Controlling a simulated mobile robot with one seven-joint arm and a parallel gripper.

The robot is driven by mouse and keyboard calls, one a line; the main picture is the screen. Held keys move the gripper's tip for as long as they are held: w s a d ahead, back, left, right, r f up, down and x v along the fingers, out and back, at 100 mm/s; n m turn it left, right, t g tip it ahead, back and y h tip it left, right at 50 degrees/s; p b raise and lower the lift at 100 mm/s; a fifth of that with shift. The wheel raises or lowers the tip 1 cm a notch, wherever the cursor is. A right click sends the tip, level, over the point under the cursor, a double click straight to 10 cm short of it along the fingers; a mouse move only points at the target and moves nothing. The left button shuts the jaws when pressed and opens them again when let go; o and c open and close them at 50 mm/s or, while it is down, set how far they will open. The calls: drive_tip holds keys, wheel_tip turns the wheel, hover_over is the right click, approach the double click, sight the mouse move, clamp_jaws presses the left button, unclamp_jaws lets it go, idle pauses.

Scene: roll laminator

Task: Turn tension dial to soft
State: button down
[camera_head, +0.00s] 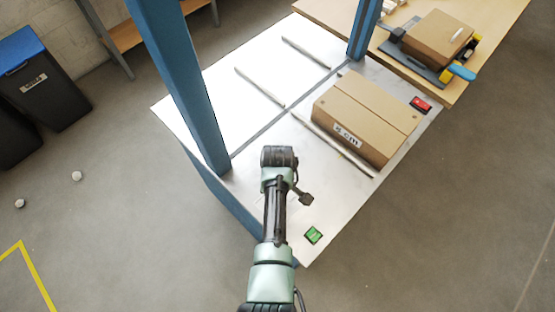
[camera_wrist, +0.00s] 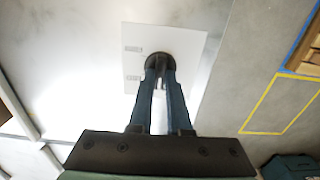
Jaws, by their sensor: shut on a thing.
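The tension dial (camera_wrist: 160,59) is a dark round knob on a pale square plate (camera_wrist: 190,42) in the wrist view. Two small grey labels sit on the plate left of the knob; their text is too small to read, so I cannot tell which setting the dial is at. My gripper (camera_wrist: 160,72) comes down over the knob with its two dark fingers shut on it. In the head view my arm hides the dial and the fingertips.
The dial is on a metal table (camera_head: 225,85) with blue posts (camera_head: 180,85). A cardboard box marked "5 cm" (camera_head: 365,115), a green button (camera_head: 313,235) and a red switch (camera_head: 421,104) are on its right part. A wooden table (camera_head: 480,25) stands behind.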

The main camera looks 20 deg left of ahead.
drive_tip(key=c, duration=0.9)
unclamp_jaws()
drive_tip(key=shift+o, duration=0.2)
wheel_tip(320, 180, up, 13)
drive_tip(key=b, duration=0.1)
